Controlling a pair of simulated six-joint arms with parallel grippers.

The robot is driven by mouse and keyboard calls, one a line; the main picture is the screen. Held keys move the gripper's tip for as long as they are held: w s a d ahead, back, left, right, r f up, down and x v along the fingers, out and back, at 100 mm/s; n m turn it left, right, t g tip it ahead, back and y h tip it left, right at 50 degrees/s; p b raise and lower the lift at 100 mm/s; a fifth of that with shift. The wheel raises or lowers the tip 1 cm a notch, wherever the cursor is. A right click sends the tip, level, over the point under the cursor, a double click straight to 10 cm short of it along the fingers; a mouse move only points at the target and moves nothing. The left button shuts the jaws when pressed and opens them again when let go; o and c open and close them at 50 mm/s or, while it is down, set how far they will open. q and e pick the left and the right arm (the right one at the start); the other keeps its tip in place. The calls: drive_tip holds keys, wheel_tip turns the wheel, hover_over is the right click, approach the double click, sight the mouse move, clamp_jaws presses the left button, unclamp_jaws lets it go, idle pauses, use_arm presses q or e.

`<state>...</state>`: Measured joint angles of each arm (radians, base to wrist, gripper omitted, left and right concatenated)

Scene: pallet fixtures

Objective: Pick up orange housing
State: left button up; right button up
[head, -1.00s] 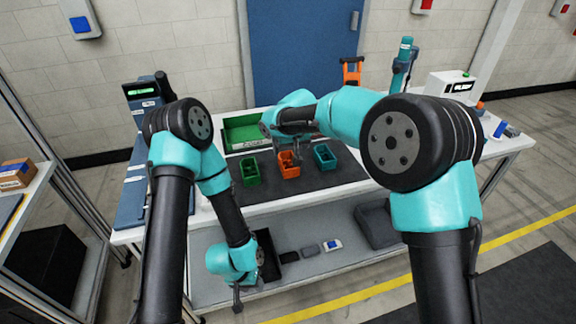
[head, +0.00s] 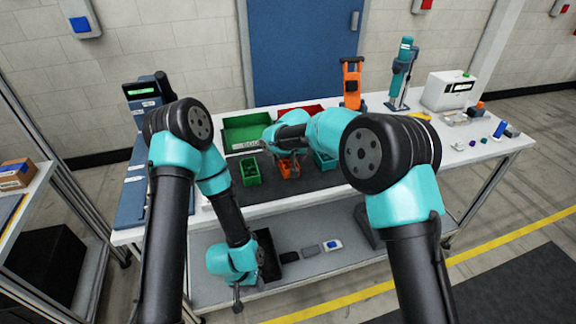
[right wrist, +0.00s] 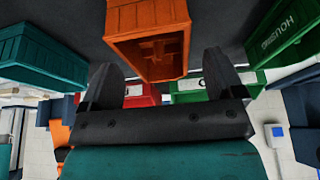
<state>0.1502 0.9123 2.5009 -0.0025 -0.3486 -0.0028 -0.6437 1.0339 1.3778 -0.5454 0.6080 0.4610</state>
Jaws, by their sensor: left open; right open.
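The orange housing (head: 287,173) stands on the dark mat (head: 222,199), between the green and teal housings, and is partly hidden by my right arm. My right gripper (head: 288,157) is open just above it in the head view. In the right wrist view the open-topped orange housing (right wrist: 150,18) lies ahead of and between the spread fingers of the gripper (right wrist: 162,75). I see no clear contact. My left gripper (head: 237,304) is open and empty, low in front of the bench shelf.
A green housing (head: 250,173) stands left of the orange one and a teal housing (head: 325,161) right of it. A green bin (head: 240,131) and a red bin (head: 305,113) stand behind. An orange fixture (head: 351,84) is at the back.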

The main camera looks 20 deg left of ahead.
drive_tip(key=shift+x, duration=1.15)
drive_tip(key=c, duration=1.1)
drive_tip(key=shift+o, duration=0.2)
drive_tip(key=shift+r, duration=0.1)
drive_tip(key=shift+r, duration=1.8)
drive_tip(key=s+d+r, duration=0.1)
drive_tip(key=s+d, duration=0.3)
drive_tip(key=s, duration=1.1)
drive_tip(key=shift+s+d+r, duration=0.15)
drive_tip(key=shift+s+d, duration=0.05)
drive_tip(key=shift+d, duration=0.05)
drive_tip(key=shift+w+a, duration=0.1)
